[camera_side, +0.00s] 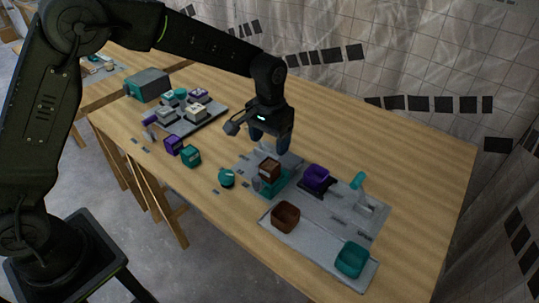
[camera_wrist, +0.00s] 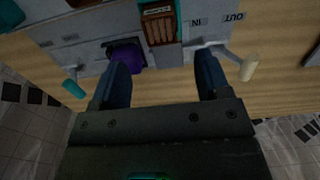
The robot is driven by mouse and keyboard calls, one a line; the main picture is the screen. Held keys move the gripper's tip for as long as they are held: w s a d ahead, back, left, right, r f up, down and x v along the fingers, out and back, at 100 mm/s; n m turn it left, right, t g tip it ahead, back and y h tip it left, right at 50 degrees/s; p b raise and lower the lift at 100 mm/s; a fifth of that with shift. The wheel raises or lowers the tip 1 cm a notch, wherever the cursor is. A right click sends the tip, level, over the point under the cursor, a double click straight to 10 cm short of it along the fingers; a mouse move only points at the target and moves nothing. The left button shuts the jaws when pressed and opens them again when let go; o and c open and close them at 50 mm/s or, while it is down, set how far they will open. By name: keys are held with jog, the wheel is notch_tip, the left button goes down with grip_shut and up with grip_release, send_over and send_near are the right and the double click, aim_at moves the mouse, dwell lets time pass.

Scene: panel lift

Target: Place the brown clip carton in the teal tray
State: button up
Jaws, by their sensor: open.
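The brown clip carton (camera_side: 269,168) sits on a teal stand (camera_side: 272,185) on a grey plate. In the wrist view the carton (camera_wrist: 160,28) shows ribbed brown at the top centre, beyond the fingertips. My gripper (camera_side: 270,147) is above and close to the carton, pointing down. Its two dark blue fingers (camera_wrist: 164,55) are apart with nothing between them. The teal tray (camera_side: 350,262) stands at the front right corner of the grey board and looks empty.
A teal-topped lever (camera_side: 358,181) rises at the board's back. A cream-tipped lever (camera_wrist: 249,68) is near my right finger. A teal round item (camera_side: 227,177) lies left of the stand.

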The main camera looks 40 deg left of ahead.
jog(key=shift+r, duration=1.45)
jog(key=s+a+r+t, duration=0.2)
jog(key=s+a+r, duration=0.2)
jog(key=s+r, duration=0.4)
jog(key=s+a+r+t, duration=0.25)
jog(key=s+r, duration=0.25)
jog(key=s, duration=0.4)
jog(key=s+a+f+t, duration=0.1)
jog(key=s+a, duration=0.1)
jog(key=s, duration=0.7)
jog(key=shift+s+a+f, duration=0.25)
jog(key=shift+s+a, duration=0.1)
